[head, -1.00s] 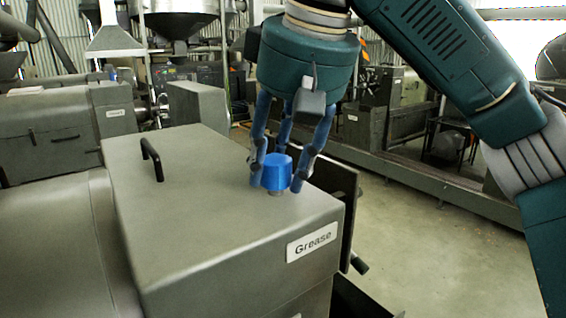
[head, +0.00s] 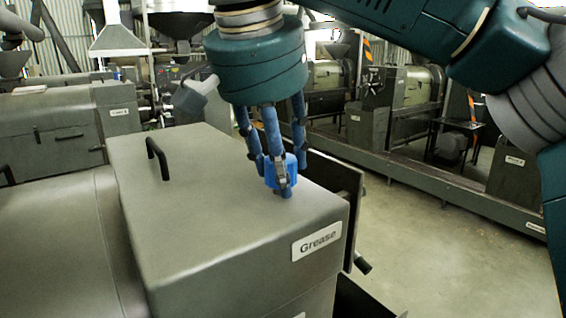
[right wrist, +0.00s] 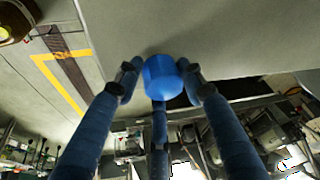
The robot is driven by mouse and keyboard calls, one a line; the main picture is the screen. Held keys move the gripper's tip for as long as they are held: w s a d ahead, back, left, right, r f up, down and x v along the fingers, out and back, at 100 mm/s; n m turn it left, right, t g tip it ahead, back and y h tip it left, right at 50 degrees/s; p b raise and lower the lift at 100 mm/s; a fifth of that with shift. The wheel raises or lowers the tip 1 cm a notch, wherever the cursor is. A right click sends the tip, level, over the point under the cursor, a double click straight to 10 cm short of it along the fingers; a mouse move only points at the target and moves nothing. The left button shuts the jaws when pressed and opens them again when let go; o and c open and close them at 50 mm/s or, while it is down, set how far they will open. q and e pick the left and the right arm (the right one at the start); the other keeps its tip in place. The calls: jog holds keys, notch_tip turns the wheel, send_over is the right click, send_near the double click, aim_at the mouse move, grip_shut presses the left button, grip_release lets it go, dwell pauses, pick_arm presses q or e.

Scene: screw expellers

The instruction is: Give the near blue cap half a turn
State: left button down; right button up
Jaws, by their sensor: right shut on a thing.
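The near blue cap (head: 271,180) stands upright on top of the grey box labelled Grease (head: 230,215), close to its right edge. My right gripper (head: 279,175) comes down from above with its three blue fingers closed around the cap. One finger crosses the front of the cap and hides part of it. In the right wrist view the cap (right wrist: 162,77) sits between the fingertips of my right gripper (right wrist: 160,82). My left gripper is not in the head view.
A black handle (head: 157,158) rises from the box top, left of the cap. A dark panel (head: 335,195) stands beside the box's right side. Open concrete floor (head: 450,240) lies to the right, with a row of machines (head: 410,105) behind it.

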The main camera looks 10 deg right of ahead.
jog(key=m, duration=0.2)
jog(key=m+g+h, duration=0.1)
jog(key=m, duration=0.2)
jog(key=shift+w+r+m, duration=0.25)
jog(key=shift+r+m, duration=0.15)
jog(key=m+g, duration=0.1)
jog(key=m, duration=0.1)
jog(key=m+g+h, duration=0.1)
jog(key=m, duration=0.2)
jog(key=shift+w+m+g, duration=0.1)
jog(key=shift+m+g, duration=0.2)
jog(key=o, duration=1)
jog(key=shift+o, duration=0.2)
jog(key=shift+d+f, duration=0.2)
jog(key=shift+d, duration=0.05)
jog(key=shift+f, duration=0.1)
jog(key=shift+a, duration=0.2)
